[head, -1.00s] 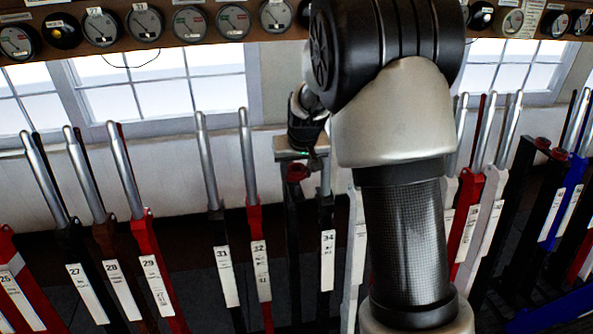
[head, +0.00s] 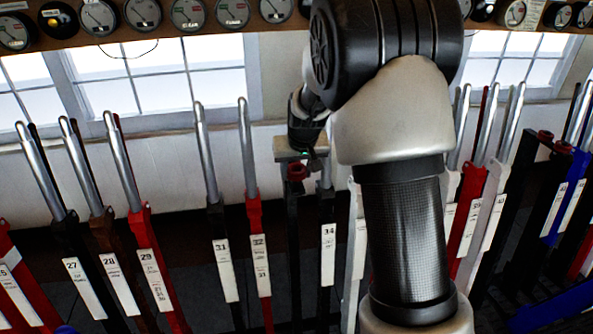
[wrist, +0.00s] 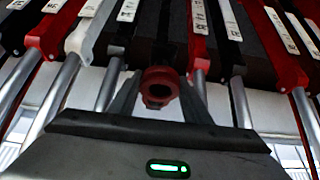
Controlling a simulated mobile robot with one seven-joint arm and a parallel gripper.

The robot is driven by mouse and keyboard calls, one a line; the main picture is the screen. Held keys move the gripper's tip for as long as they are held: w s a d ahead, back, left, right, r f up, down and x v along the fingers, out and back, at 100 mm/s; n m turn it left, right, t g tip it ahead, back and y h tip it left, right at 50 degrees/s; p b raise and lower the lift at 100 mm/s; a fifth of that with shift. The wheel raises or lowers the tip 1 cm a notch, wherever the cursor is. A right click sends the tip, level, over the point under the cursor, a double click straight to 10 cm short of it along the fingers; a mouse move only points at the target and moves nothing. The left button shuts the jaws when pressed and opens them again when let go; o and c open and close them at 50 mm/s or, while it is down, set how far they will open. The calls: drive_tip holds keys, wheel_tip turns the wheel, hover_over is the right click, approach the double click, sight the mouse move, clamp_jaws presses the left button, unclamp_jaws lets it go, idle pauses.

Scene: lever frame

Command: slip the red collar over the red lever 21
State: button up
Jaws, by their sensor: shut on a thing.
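The red collar (wrist: 159,86) is a short ring between the fingertips of my gripper (wrist: 160,92) in the wrist view, with its hole facing the camera. My gripper is shut on it. In the head view my gripper (head: 299,158) hangs beside the forearm, with the collar (head: 297,171) just below it, in front of the lever row. The collar appears to be around no lever. Red lever 21 cannot be picked out; the readable plates in the head view include 27, 28, 29, 31 and 32. Part of the row is hidden behind my arm.
Red levers 29 (head: 147,250) and 32 (head: 256,240) and black lever 31 (head: 221,255) stand close by with silver handles. Several more levers stand at right, with a red ring (head: 545,135) on a dark bar. Gauges (head: 188,13) line the shelf above.

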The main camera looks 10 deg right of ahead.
drive_tip(key=shift+f+b, duration=1.05)
drive_tip(key=shift+f, duration=0.3)
drive_tip(key=o, duration=1.2)
drive_tip(key=shift+r, duration=0.1)
drive_tip(key=p+v, duration=0.4)
drive_tip(key=v, duration=0.4)
drive_tip(key=shift+s+r, duration=0.2)
drive_tip(key=shift+r, duration=0.15)
drive_tip(key=shift+r, duration=0.1)
